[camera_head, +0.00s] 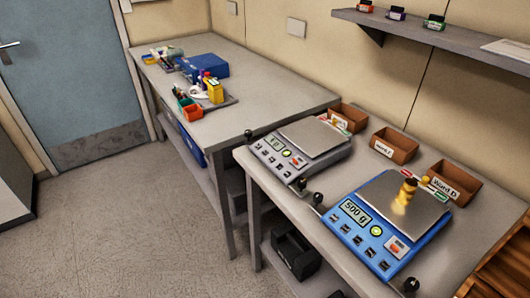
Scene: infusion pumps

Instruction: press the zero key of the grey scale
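The grey scale (289,154) stands at the left of the near table, its sloped front panel facing me. Its metal pan (315,137) looks empty. The lit display (273,143) is too small to read surely. The panel has a round yellow-green button (287,153), a pale key with red (298,162) and several dark keys below. I cannot tell which key is zero. Neither of my grippers is in view, and nothing covers the panel.
A blue scale (388,235) reading 500 g, with a brass weight (405,191) on its pan, stands to the right. Small black knobs (318,198) stick up by the scales. Brown bins (394,146) line the wall. A shelf (430,36) hangs above.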

